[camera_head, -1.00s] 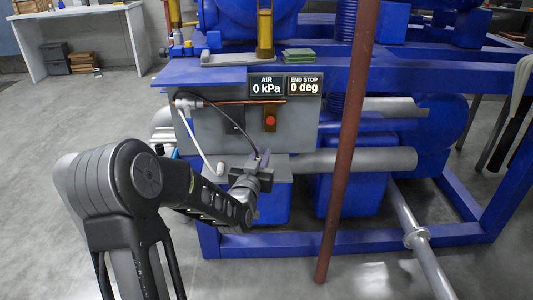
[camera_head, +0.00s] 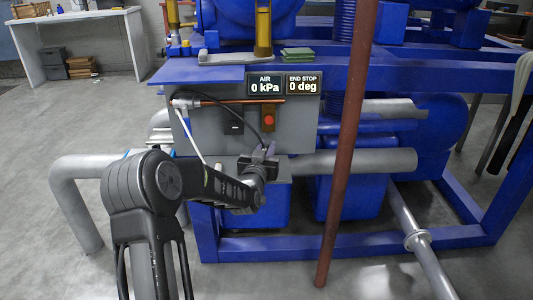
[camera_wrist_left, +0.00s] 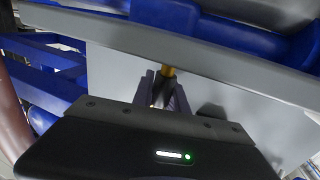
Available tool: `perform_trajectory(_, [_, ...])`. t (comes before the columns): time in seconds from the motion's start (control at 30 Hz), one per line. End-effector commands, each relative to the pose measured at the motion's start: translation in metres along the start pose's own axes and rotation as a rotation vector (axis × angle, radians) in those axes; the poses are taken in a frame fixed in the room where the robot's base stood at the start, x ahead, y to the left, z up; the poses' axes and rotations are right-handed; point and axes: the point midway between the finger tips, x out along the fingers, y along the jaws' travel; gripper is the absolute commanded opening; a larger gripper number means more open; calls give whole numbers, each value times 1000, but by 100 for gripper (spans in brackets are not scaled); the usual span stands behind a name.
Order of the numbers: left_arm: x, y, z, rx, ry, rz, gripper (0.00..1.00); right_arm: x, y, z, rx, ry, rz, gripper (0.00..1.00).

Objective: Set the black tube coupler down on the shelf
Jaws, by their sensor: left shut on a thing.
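My left gripper (camera_head: 268,156) is in front of the lower part of the grey panel box (camera_head: 205,128). In the left wrist view the gripper fingers (camera_wrist_left: 163,90) are closed around a small dark piece, seemingly the black tube coupler (camera_wrist_left: 160,94), with a yellow-brass end beyond it. A thin black line (camera_head: 252,116) curves from the upper left of the panel down to the gripper. The coupler is mostly hidden by the fingers. A flat blue top surface (camera_head: 200,73) lies above the panel; I cannot tell whether it is the shelf. My right gripper is not in view.
A brown upright pole (camera_head: 347,160) stands right of the gripper. A grey horizontal pipe (camera_head: 360,162) runs behind it. A white hose (camera_head: 190,132) hangs at the panel's left. Green pads (camera_head: 297,54) lie on the top surface. Blue frame beams surround the machine.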

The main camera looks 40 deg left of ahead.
Motion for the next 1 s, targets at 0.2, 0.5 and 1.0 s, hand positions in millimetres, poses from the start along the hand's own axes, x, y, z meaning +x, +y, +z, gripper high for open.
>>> perform_trajectory(0.2, [0,0,8,0,2,-1,0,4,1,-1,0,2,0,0])
perform_trajectory(0.5, [0,0,12,0,2,-1,0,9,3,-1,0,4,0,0])
perform_trajectory(1.0, [0,0,10,0,1,-1,40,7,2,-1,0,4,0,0])
